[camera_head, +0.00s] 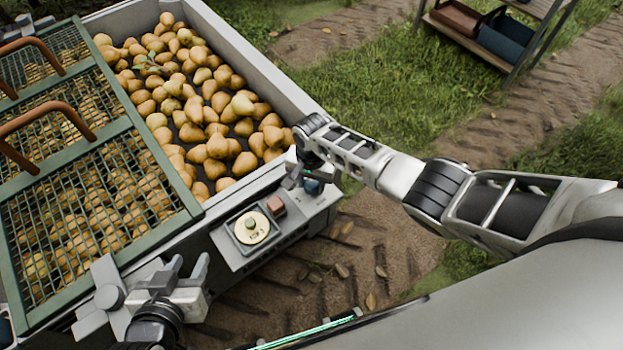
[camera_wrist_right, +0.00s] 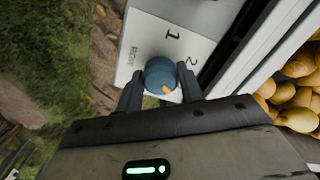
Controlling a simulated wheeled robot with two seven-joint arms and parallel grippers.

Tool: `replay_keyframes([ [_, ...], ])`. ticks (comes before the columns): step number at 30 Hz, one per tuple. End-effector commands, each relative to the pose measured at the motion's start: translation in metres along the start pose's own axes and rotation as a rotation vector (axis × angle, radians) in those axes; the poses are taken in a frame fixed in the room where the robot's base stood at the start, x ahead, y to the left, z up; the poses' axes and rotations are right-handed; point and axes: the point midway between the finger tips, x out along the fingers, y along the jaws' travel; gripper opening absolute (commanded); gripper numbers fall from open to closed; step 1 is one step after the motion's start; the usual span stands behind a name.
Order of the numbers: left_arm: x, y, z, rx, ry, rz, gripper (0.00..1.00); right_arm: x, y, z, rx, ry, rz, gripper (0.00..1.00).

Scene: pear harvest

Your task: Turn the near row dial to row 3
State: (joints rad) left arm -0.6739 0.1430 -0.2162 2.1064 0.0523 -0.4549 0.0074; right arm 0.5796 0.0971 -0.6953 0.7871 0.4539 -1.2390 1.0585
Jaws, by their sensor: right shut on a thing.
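The blue row dial (camera_wrist_right: 158,72) sits on a pale panel marked "ROW", "1" and "2" in the right wrist view. Its orange pointer is turned to the lower right of that view, past the "2"; any "3" is hidden. My right gripper (camera_wrist_right: 160,88) is shut on the dial, one finger on each side. In the head view the dial (camera_head: 313,187) shows partly beneath the right gripper (camera_head: 300,178) at the panel's right end. My left gripper (camera_head: 186,270) is open and empty, at the lower left, left of the panel.
The control panel (camera_head: 235,262) also carries a cream round dial with a green centre (camera_head: 251,227) and a reddish button (camera_head: 277,205). A bin (camera_head: 290,88) full of pears lies behind, with green mesh lids (camera_head: 150,133) at left. A shelf (camera_head: 540,12) stands far right.

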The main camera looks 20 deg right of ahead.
Motion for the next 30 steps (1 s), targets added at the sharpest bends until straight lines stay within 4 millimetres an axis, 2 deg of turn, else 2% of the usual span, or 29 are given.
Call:
replay_keyframes([
  [12,0.0,0.0,-0.001,0.002,0.0,0.001,0.36,0.0,0.001,-0.001,0.006,0.003,0.002,0.15],
  [13,-0.001,0.0,-0.001,0.002,0.0,0.001,0.36,0.0,0.001,-0.001,0.005,0.003,0.002,0.46],
  [15,-0.001,0.0,-0.001,0.002,0.001,0.001,0.36,0.0,0.001,-0.001,0.005,0.003,0.002,0.59],
  [24,-0.002,0.001,-0.003,0.003,0.002,0.001,0.36,-0.003,0.0,-0.001,0.005,0.002,0.0,0.59],
  [26,-0.003,0.001,-0.005,0.004,0.002,0.0,0.36,-0.007,0.0,-0.001,0.004,0.002,-0.001,0.59],
  [30,-0.009,0.0,-0.012,0.016,-0.002,-0.006,0.36,-0.03,0.0,-0.001,0.005,0.003,-0.002,0.59],
])
